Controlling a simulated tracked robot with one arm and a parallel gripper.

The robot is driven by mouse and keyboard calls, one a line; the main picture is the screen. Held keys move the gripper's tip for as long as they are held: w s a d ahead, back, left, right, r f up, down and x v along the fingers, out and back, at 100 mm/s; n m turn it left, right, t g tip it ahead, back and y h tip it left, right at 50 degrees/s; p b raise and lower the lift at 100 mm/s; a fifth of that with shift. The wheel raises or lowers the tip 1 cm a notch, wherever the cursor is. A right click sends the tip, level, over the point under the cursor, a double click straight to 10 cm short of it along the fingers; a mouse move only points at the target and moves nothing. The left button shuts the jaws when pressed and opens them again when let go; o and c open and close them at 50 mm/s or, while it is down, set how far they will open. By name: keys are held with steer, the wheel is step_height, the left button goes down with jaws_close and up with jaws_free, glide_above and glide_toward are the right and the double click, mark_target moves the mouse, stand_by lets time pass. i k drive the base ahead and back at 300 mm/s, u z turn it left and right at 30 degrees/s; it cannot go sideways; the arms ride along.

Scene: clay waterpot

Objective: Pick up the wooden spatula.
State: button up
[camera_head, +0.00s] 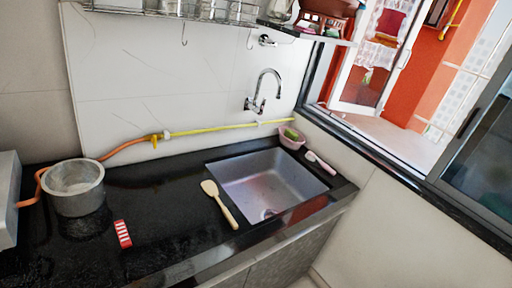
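The wooden spatula (220,204) lies on the black countertop (160,195), just left of the sink. Its broad pale head is toward the back left and its handle runs toward the front right, beside the sink's left edge. Nothing covers it. My gripper does not show in this view, so its state and its distance from the spatula cannot be seen.
A metal sink (270,185) is right of the spatula. A grey pot (76,187) and a red-and-white striped item (123,234) are to the left. A pink bowl (291,138) and a brush (320,162) are behind and right. A faucet (264,90) is on the wall.

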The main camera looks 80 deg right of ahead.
mark_target(209, 187)
steer(key=z, duration=4.85)
steer(key=i, duration=0.25)
steer(key=u, duration=2.95)
steer(key=k, duration=0.65)
steer(key=u, duration=0.35)
steer(key=i, duration=1.65)
steer(key=z, duration=0.25)
